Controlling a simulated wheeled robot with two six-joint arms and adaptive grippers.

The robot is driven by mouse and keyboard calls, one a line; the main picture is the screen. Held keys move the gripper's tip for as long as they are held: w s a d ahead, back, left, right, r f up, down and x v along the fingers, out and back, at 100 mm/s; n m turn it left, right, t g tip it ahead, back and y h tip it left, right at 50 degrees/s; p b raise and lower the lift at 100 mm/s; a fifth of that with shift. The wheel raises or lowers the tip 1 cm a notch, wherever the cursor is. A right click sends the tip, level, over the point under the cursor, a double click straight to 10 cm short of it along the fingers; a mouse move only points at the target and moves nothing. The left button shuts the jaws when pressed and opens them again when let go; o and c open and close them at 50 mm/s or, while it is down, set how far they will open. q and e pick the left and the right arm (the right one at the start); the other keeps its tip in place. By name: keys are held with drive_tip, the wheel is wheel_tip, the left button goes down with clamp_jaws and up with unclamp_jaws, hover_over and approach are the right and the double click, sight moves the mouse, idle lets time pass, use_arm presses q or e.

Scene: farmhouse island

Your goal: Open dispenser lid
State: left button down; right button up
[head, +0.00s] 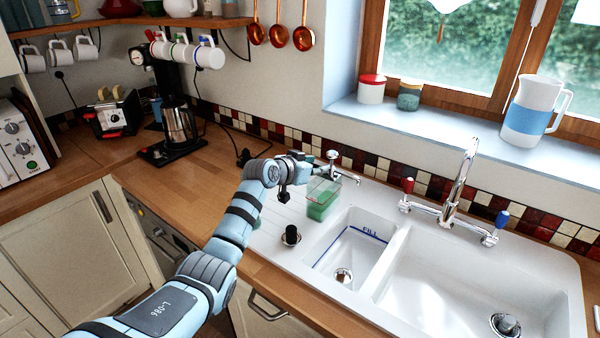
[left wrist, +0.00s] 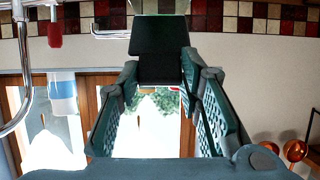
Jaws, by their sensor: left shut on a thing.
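The dispenser (head: 321,200) is a clear box with green contents, standing on the white sink's back left corner. My left gripper (head: 304,167) is at its top, coming in from the left. In the left wrist view, the fingers close on a black flat piece (left wrist: 160,48), which looks like the dispenser lid. A strip of green (left wrist: 158,6) shows past it at the top edge. In the head view the lid is hidden by the gripper, so I cannot tell how far it is raised. My right gripper is not in view.
A small chrome spout (head: 334,165) stands close behind the gripper. The large chrome tap (head: 457,185) rises farther right. A black knob (head: 291,235) stands on the drainer in front. The coffee maker (head: 175,130) is on the wooden counter (head: 140,195) at left.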

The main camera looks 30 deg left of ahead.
use_arm(q)
drive_tip(key=shift+w+d+r, duration=0.1)
drive_tip(key=shift+w+r, duration=0.55)
drive_tip(key=shift+r, duration=0.2)
drive_tip(key=shift+w+d+r, duration=0.1)
drive_tip(key=shift+w+r, duration=0.25)
drive_tip(key=shift+w, duration=0.3)
drive_tip(key=shift+w+r, duration=0.15)
drive_tip(key=shift+w, duration=0.1)
drive_tip(key=shift+w+d+g, duration=0.1)
drive_tip(key=shift+w+g, duration=0.3)
drive_tip(key=shift+g, duration=0.2)
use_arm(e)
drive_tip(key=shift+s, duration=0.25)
